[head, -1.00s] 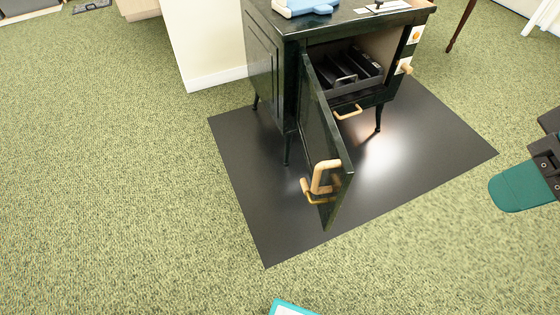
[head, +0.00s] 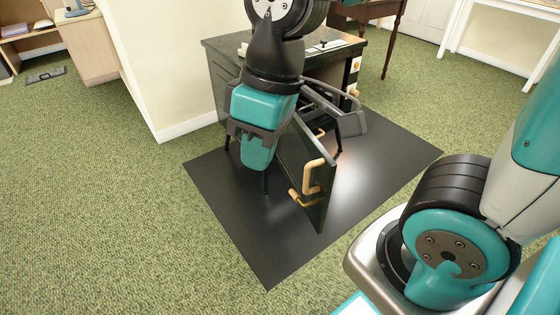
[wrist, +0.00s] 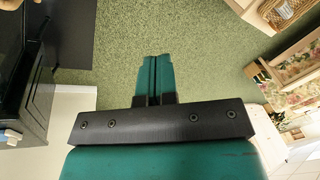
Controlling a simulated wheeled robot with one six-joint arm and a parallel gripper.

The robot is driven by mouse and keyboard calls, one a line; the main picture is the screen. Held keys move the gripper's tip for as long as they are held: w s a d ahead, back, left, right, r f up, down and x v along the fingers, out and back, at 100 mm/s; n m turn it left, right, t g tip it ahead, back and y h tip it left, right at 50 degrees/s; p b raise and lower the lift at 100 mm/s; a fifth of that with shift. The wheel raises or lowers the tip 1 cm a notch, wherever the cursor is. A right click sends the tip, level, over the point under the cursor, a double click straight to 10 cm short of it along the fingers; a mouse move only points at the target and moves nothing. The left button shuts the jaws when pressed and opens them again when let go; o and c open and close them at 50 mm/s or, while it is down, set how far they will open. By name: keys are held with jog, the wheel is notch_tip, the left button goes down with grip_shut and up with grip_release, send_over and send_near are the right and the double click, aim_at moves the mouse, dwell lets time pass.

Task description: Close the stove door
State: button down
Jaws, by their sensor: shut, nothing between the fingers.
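The dark stove (head: 222,62) stands on a black mat, partly hidden behind my arm. Its door (head: 314,205) is swung wide open toward the camera, with its outer face turned left. A pale wooden handle (head: 309,178) sits near the door's free edge. My gripper (head: 256,160) points down on the left, outer-face side of the door, overlapping its hinge side in the picture. I cannot tell whether it touches. In the wrist view my teal fingers (wrist: 154,62) are together and empty, with a dark glossy part of the stove (wrist: 25,95) at the left edge.
The black mat (head: 230,215) lies on green carpet. A white wall end (head: 175,70) stands left of the stove. A brown-legged table (head: 390,45) and a white table (head: 455,30) are behind.

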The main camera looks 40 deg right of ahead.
jog(key=w+d+f+n+g+h+p, duration=0.2)
jog(key=w+d+f+h, duration=0.3)
jog(key=w, duration=0.4)
jog(key=w+d+f+n+g+h+p, duration=0.1)
jog(key=w+d+f+h+p, duration=0.15)
jog(key=w+d+f, duration=0.5)
jog(key=d+r+b+x, duration=0.1)
jog(key=d+b+x, duration=0.1)
jog(key=x, duration=0.9)
jog(key=shift+s+d+n+h+b, duration=0.25)
jog(key=shift+n+h+b, duration=0.1)
jog(key=shift+b, duration=0.4)
